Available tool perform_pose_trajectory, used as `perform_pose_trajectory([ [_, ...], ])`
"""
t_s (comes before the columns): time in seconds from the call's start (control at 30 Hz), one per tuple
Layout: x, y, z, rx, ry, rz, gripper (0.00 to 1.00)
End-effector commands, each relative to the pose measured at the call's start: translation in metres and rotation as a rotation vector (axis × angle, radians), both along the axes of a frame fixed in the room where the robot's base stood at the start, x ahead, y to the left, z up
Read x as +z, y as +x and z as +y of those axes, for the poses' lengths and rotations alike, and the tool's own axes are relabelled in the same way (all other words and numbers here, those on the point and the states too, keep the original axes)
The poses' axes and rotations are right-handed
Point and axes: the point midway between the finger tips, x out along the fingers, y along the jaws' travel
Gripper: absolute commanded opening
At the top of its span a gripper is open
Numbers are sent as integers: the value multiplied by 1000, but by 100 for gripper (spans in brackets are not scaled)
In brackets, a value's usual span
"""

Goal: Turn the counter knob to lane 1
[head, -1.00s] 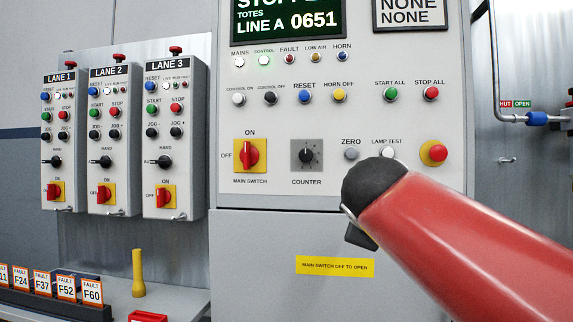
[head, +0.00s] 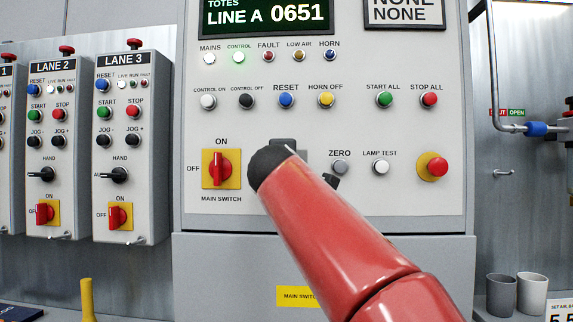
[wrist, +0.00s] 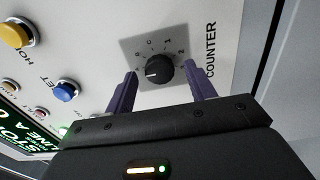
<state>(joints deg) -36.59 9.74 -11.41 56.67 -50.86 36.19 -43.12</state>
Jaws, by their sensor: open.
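The counter knob (wrist: 158,70) is a round black knob on a grey square plate (wrist: 129,47) with small characters around it, beside the word COUNTER. Its white mark points left in the wrist view; which character it meets is too small to tell. My gripper (wrist: 161,82) is open, with one purple finger on each side of the knob. I cannot tell whether the fingers touch it. In the head view my red arm covers the knob and most of its plate.
The main switch (head: 221,169) is just left of the counter, and the zero button (head: 340,167) and lamp test button (head: 381,167) are to its right. A red emergency button (head: 432,167) is farther right. Lane boxes (head: 130,150) stand at the left.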

Motion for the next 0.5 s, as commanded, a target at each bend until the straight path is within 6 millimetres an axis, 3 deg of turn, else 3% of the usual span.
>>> perform_pose_trajectory([
  [0.33,0,5,-1,0,0,-1,54],
  [0.5,0,5,-1,0,1,-1,31],
])
